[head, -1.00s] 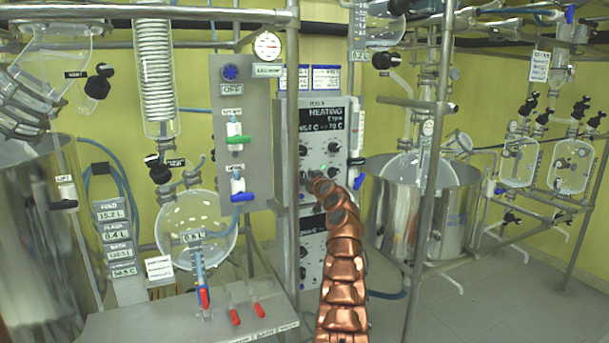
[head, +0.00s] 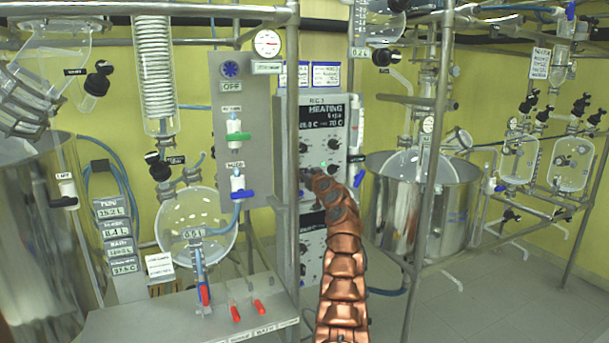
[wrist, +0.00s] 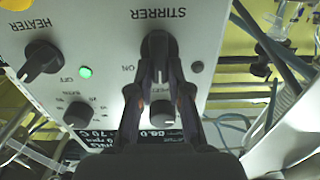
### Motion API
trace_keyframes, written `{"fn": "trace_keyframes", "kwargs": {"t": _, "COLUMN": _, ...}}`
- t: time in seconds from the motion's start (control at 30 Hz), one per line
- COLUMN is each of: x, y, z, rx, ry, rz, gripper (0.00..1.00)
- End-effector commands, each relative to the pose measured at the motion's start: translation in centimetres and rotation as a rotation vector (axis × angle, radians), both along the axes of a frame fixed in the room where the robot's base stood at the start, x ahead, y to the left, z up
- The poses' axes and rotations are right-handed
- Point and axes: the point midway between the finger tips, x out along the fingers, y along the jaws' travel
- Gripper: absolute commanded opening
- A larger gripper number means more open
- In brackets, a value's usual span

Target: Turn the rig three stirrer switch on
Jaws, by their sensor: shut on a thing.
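The stirrer switch (wrist: 160,42) is a black rotary knob under the STIRRER label on a light control panel in the wrist view. My gripper (wrist: 159,72) is shut on this knob, one dark finger on each side. My copper arm covers the gripper and switch there.
The heater knob (wrist: 41,60) sits left of the stirrer knob, with a lit green lamp (wrist: 85,72) between them. A smaller knob (wrist: 78,114) is below. A steel post (head: 291,150) stands just left of the box. A steel bath (head: 385,205) stands to its right.

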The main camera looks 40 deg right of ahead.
Motion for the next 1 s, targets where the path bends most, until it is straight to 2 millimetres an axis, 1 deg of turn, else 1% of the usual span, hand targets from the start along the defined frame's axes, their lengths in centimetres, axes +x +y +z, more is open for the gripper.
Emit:
{"fn": "trace_keyframes", "kwargs": {"t": 0.27, "x": -0.02, "y": -0.06, "z": 0.01, "rx": 0.043, "ry": -0.016, "rz": 0.0, "gripper": 0.0}}
{"fn": "trace_keyframes", "kwargs": {"t": 0.47, "x": -0.06, "y": -0.16, "z": 0.04, "rx": 0.151, "ry": -0.054, "rz": 0.0, "gripper": 0.0}}
{"fn": "trace_keyframes", "kwargs": {"t": 1.0, "x": -0.23, "y": -0.69, "z": -0.02, "rx": 0.618, "ry": -0.217, "rz": 0.001, "gripper": 0.0}}
